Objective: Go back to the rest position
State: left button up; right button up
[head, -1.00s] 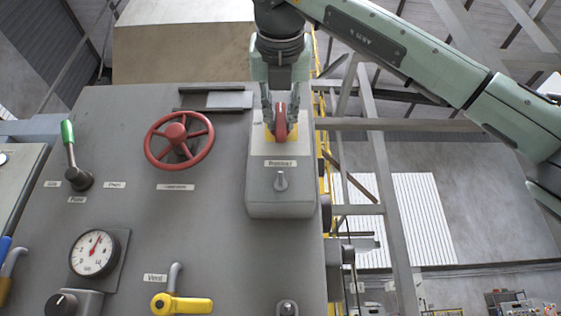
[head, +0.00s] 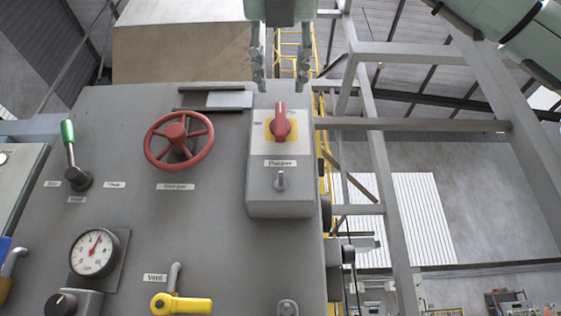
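My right gripper (head: 279,82) is at the top of the head view, just above the grey switch box (head: 256,190). Its two fingers are spread apart with nothing between them. The red rotary switch (head: 281,124) on its yellow plate sits on that box, clear of the fingers. Its handle points almost straight up, between the two position labels. My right arm (head: 510,30) comes in from the upper right. My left gripper is not in view.
The grey panel (head: 130,225) carries a red handwheel (head: 179,140), a green-knobbed lever (head: 69,150), a gauge (head: 95,252) and a yellow vent valve handle (head: 181,304). A grey metal frame (head: 380,170) and a yellow ladder (head: 290,46) stand behind on the right.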

jog(key=shift+s, duration=1.15)
